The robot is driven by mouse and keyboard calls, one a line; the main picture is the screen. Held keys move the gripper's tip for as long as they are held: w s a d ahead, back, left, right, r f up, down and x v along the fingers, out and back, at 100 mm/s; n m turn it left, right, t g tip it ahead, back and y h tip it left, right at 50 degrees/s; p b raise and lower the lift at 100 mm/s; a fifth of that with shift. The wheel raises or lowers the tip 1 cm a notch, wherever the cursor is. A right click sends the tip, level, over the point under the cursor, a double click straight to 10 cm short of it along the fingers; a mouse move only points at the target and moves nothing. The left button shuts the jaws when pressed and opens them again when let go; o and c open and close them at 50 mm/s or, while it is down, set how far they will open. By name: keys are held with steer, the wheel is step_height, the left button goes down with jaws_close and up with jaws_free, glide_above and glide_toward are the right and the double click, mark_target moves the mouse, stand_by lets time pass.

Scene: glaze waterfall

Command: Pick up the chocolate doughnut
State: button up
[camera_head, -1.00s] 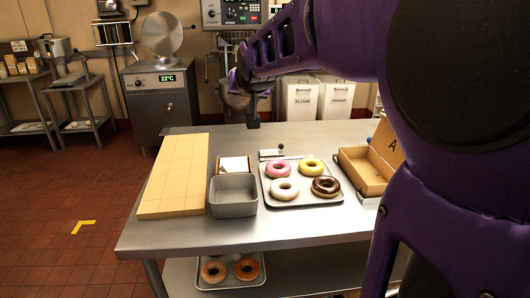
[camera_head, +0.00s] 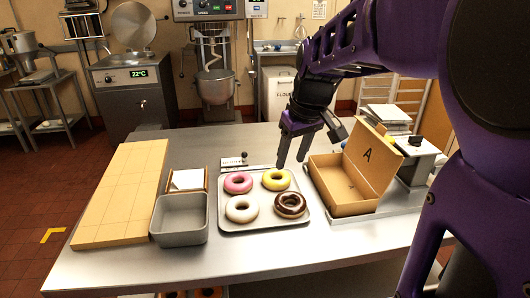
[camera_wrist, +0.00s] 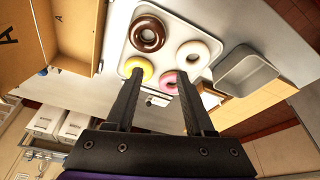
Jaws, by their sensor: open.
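The chocolate doughnut (camera_head: 290,205) lies at the front right of a metal tray (camera_head: 265,223) on the steel table. In the wrist view the chocolate doughnut (camera_wrist: 147,33) shows near the top, beyond the fingertips. On the same tray are a yellow doughnut (camera_head: 276,180), a pink doughnut (camera_head: 238,182) and a white doughnut (camera_head: 242,209). My gripper (camera_head: 292,165) is open and empty. It is above the back right of the tray, apart from the chocolate doughnut. In the wrist view my gripper's two fingers (camera_wrist: 160,88) are spread and point towards the doughnuts.
An open cardboard box (camera_head: 340,209) marked A stands right of the tray. A grey bin (camera_head: 180,238) and a small holder with white paper (camera_head: 187,180) stand left of it. A wide tan board (camera_head: 120,195) lies further left. The table front is clear.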

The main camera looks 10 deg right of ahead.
mark_target(282, 205)
steer(key=x, duration=0.5)
steer(key=s+b+x, duration=0.1)
steer(key=x, duration=0.5)
steer(key=b+x, duration=0.1)
steer(key=x, duration=0.5)
steer(key=shift+s+d+f, duration=0.2)
steer(key=shift+d+f, duration=0.15)
steer(key=shift+f, duration=0.15)
jaws_close()
